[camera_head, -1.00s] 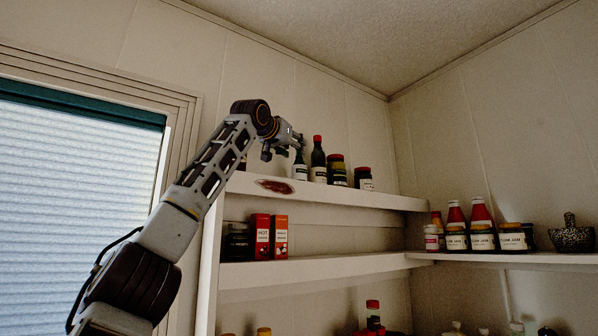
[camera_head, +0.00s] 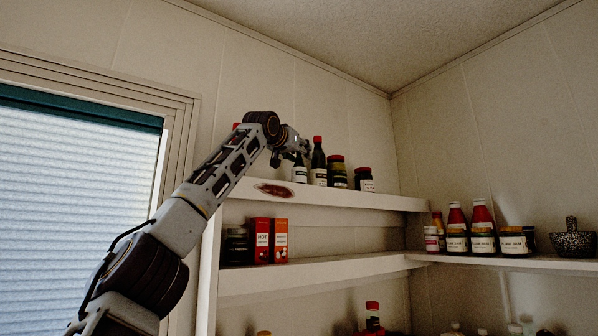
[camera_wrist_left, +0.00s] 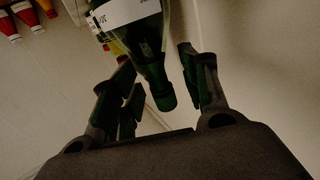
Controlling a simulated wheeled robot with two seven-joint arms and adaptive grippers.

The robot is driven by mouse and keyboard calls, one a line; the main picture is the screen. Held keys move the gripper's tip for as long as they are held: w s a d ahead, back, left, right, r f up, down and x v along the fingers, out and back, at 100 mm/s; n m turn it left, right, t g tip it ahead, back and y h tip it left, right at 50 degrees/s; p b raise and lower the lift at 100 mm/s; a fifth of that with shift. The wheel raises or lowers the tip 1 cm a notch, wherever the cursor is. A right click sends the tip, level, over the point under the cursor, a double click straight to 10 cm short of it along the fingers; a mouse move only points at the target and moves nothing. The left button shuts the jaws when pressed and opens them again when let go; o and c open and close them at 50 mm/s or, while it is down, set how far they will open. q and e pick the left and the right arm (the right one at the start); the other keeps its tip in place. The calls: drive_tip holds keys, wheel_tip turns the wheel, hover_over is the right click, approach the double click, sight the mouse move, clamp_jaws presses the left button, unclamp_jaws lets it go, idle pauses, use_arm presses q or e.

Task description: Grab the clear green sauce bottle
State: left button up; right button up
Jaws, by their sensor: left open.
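The clear green bottle (camera_wrist_left: 152,68) with a white label fills the top middle of the left wrist view, its neck and dark cap toward the gripper. In the head view the bottle (camera_head: 300,174) stands on the top shelf, its upper part hidden behind my left gripper (camera_head: 299,149). My left gripper also shows in the left wrist view (camera_wrist_left: 157,62); it is open, with one finger on each side of the bottle's neck. The fingers look apart from the glass. My right gripper is not in view.
Red boxes (camera_head: 261,240) stand on the shelf below.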

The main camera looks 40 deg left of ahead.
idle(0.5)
use_arm(q)
clamp_jaws()
